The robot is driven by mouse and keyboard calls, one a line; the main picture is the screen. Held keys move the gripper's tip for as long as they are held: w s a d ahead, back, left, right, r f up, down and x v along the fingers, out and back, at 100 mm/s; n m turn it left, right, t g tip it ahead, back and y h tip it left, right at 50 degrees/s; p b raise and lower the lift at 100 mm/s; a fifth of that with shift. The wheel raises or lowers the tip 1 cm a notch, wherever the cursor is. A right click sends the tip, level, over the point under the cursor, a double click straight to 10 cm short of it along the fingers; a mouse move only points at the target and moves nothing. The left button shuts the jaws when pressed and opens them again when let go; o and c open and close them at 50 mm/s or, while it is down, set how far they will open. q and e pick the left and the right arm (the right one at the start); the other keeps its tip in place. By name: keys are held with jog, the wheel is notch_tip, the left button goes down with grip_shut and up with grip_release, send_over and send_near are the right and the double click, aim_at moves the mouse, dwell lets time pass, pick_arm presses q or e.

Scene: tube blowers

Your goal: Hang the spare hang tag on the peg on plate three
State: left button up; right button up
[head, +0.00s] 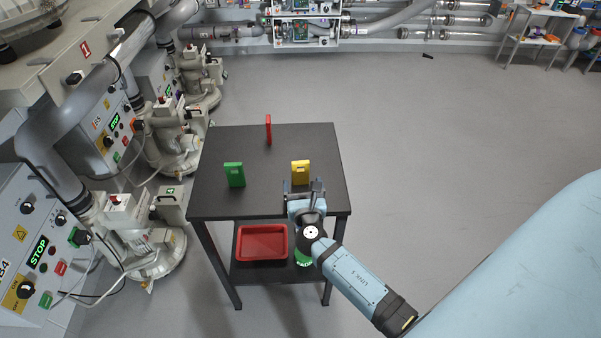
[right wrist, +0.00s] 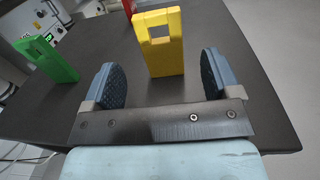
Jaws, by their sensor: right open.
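Three upright tags stand on the black table (head: 222,205): a yellow tag (head: 300,170), a green tag (head: 234,175) and a red tag (head: 268,129). I cannot tell which is the spare. My right gripper (head: 303,187) is open and empty at the near side of the yellow tag. In the right wrist view the yellow tag (right wrist: 159,50), with a square hole near its top, stands just beyond and between the open fingers. The green tag (right wrist: 46,60) is to the left there. A plate marked 1 (head: 86,48) shows at upper left; I cannot make out plate three or its peg.
A red tray (head: 262,243) and a round green-rimmed object (head: 304,258) sit on the table's lower shelf. Machines with pumps (head: 150,250) line the left side, close to the table. The floor right of the table is clear.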

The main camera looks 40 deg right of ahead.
aim_at(301, 173)
jog(key=x, duration=0.5)
jog(key=shift+w+d+f, duration=0.1)
jog(key=shift+w, duration=0.05)
jog(key=c, duration=1)
